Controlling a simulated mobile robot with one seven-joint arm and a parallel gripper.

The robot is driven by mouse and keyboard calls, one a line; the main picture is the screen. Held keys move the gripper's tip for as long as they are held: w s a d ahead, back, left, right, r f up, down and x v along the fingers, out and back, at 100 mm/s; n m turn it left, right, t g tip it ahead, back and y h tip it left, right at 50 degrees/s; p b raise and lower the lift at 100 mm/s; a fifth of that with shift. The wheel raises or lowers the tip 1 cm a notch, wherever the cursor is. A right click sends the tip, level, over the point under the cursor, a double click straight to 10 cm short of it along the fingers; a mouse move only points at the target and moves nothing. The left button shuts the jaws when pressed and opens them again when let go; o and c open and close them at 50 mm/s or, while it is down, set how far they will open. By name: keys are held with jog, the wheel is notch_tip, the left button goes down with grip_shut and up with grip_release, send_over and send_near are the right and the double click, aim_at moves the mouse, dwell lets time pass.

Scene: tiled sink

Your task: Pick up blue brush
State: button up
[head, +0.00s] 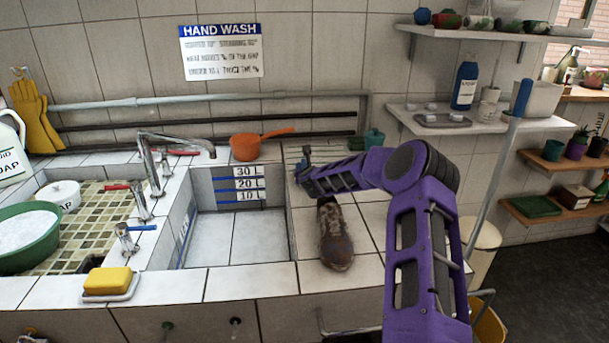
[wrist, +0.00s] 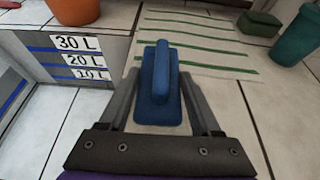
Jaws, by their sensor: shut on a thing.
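The blue brush (wrist: 158,92) is between the two fingers of my gripper (wrist: 160,118) in the wrist view, with its handle side facing up. My gripper is shut on it, one finger along each side. In the head view my gripper (head: 306,172) is over the tiled counter to the right of the sink basin, and only a small dark blue bit of the brush (head: 306,152) shows at its tip. Whether the brush touches the counter cannot be told.
A worn brown shoe (head: 335,236) lies on the counter in front of my gripper. The sink basin (head: 235,238) is to the left, with an orange pot (head: 246,147) behind it. A striped cloth (wrist: 200,35) and teal cup (wrist: 299,38) lie beyond the brush.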

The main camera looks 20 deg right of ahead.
notch_tip(320, 180, up, 10)
jog(key=shift+r+p, duration=0.1)
jog(key=shift+p, duration=0.85)
